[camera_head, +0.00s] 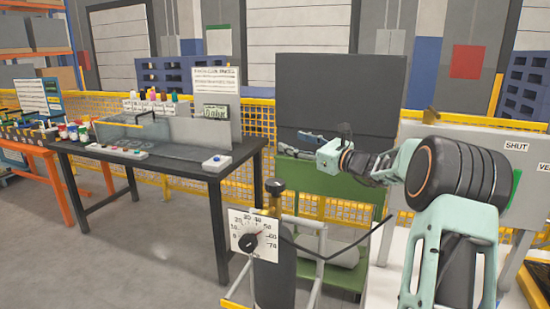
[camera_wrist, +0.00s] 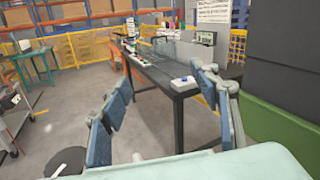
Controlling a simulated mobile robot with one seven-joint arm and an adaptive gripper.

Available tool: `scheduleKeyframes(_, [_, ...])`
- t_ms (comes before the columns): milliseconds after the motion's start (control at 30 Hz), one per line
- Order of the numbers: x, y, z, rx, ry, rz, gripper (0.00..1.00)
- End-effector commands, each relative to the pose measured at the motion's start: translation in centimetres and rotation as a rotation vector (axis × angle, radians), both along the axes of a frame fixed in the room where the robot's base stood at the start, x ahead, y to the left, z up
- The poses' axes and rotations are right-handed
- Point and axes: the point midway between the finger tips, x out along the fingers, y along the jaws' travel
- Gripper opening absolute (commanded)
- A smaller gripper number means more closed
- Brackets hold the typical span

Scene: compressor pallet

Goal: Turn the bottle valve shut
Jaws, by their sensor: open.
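In the head view a dark grey bottle (camera_head: 274,272) stands upright at the front centre. Its brass neck carries a dark round valve top (camera_head: 274,187).
A dark bench (camera_head: 190,168) with small items and a display stands left. A green stand (camera_head: 312,187) with a dark grey panel (camera_head: 340,95) is behind the bottle. A white board (camera_head: 480,150) marked SHUT is at right. Yellow fencing runs behind.

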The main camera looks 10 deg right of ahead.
Motion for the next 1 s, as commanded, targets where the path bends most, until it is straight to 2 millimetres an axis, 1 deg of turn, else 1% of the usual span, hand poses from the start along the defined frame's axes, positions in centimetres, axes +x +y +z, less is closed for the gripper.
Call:
scheduleKeyframes(33, [-0.4,-0.5,0.4,0.000,0.013,0.037,0.56])
scheduleKeyframes(167, [-2.5,-0.8,-1.6,0.002,0.038,0.155,0.56])
scheduleKeyframes(267, [-4.6,-1.0,-3.1,0.012,0.063,0.247,0.56])
scheduleKeyframes(400, [-8.2,-1.1,-5.1,0.041,0.102,0.377,0.56])
scheduleKeyframes(500, [-10.7,-1.1,-6.2,0.066,0.125,0.454,0.56])
scheduleKeyframes(600, [-12.6,-1.1,-7.0,0.087,0.144,0.512,0.56])
scheduleKeyframes(700, [-13.7,-1.0,-7.6,0.101,0.155,0.546,0.56])
scheduleKeyframes(800, [-14.0,-0.7,-7.8,0.105,0.159,0.561,0.56])
scheduleKeyframes(867, [-13.9,-0.3,-7.9,0.106,0.159,0.563,0.56])
scheduleKeyframes(1000, [-12.9,1.7,-7.8,0.105,0.158,0.563,0.56])
